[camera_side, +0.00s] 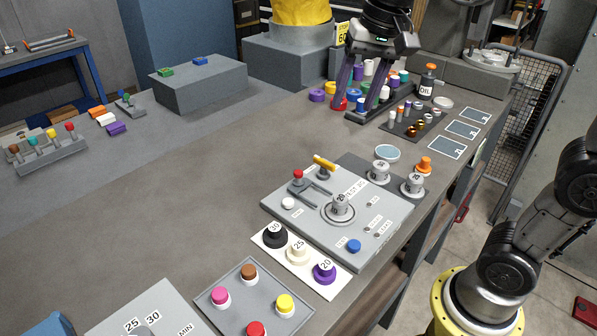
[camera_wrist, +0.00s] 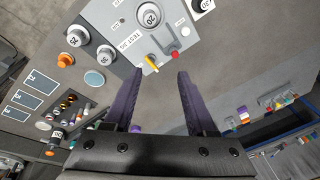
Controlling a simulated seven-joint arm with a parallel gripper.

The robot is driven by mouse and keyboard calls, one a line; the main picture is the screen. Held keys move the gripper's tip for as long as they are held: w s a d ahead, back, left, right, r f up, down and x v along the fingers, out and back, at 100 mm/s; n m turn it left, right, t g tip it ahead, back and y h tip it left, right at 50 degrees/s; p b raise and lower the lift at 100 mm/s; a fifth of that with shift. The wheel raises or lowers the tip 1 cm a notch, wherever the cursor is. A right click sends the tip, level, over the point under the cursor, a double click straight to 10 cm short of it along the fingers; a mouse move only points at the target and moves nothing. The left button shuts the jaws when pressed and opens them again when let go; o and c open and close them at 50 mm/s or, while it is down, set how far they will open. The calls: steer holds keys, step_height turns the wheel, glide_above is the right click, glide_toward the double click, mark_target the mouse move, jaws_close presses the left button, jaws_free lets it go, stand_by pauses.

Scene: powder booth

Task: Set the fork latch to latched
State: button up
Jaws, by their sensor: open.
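The grey panel (camera_side: 375,222) carries a grey fork-shaped piece (camera_side: 316,187) with a red-knobbed lever (camera_side: 298,175) at its left and a yellow handle (camera_side: 324,163) behind it. I cannot tell from these views which position the latch is in. In the wrist view the yellow handle (camera_wrist: 152,62) and the red knob (camera_wrist: 173,57) show beyond my fingertips. My gripper (camera_side: 351,107) has two purple fingers spread apart with nothing between them. It is behind the panel, over the area near the rack of small parts, and apart from the latch. The open fingers also show in the wrist view (camera_wrist: 160,73).
A round dial marked 20 (camera_side: 340,208) stands on the panel beside the fork. Grey weights (camera_side: 380,171) and an orange knob (camera_side: 424,164) stand near its right edge. A rack of coloured parts (camera_side: 372,107) and an oil bottle (camera_side: 427,82) are near my gripper.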

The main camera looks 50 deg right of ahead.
steer(key=w+f+m+g, duration=0.15)
steer(key=w+f, duration=0.25)
steer(key=w, duration=0.5)
steer(key=g, duration=0.1)
glide_above(298, 172)
step_height(298, 172, down, 4)
steer(key=shift+n, duration=0.35)
step_height(298, 172, down, 14)
steer(key=shift+d+f, duration=0.1)
steer(key=shift+f, duration=0.1)
jaws_close()
stand_by(0.5)
